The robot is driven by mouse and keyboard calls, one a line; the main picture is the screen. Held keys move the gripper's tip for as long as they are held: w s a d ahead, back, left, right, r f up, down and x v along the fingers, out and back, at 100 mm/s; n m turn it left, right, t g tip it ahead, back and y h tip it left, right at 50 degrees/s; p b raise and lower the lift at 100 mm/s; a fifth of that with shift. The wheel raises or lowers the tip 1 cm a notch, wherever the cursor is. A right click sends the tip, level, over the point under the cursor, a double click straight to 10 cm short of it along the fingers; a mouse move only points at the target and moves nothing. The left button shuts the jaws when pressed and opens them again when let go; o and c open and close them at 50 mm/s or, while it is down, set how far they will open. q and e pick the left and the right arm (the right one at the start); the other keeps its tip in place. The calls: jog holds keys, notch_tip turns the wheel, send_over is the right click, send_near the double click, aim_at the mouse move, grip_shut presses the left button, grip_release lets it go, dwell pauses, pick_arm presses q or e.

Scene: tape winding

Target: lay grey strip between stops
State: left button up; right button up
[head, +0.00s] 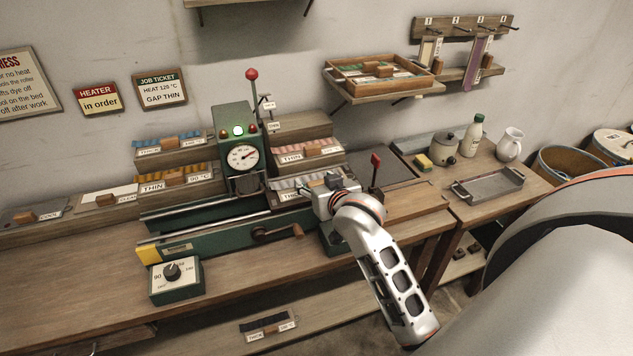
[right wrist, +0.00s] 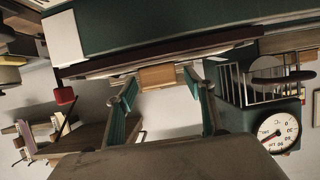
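Grey strips (head: 290,184) lie in a rack with a THIN label, at the right of the green machine (head: 236,140). My right gripper (head: 334,184) is at the right end of this rack, largely hidden by its own wrist. In the right wrist view its two green-padded fingers (right wrist: 160,88) are spread apart. A wooden block (right wrist: 157,77) on a dark bar (right wrist: 215,44) shows between them, with a gap on each side. I cannot tell which strip or holder the block belongs to. The stops cannot be made out. My left gripper is not in view.
The machine has a gauge (head: 242,157), a crank (head: 277,233) and a red-knobbed lever (head: 252,75). Blue (head: 160,144), orange (head: 172,179) and red (head: 312,149) strips sit in other racks. A dial box (head: 176,281) stands in front. Bare bench lies at the front left.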

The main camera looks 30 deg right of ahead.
jog(key=shift+s, duration=0.1)
jog(key=v, duration=1.2)
jog(key=s+d+f+n+g+h, duration=0.2)
jog(key=s+f+n+g, duration=0.4)
jog(key=s+f+n, duration=0.7)
jog(key=s+a+f+m+t+y, duration=0.1)
jog(key=a+f+m+y, duration=0.2)
jog(key=a+f, duration=0.4)
jog(key=a+f+m+t+y, duration=0.2)
jog(key=a+f, duration=0.5)
jog(key=f, duration=0.5)
jog(key=shift+s+a+m+y, duration=0.25)
jog(key=shift+s+m+y, duration=0.15)
jog(key=shift+m+y, duration=0.45)
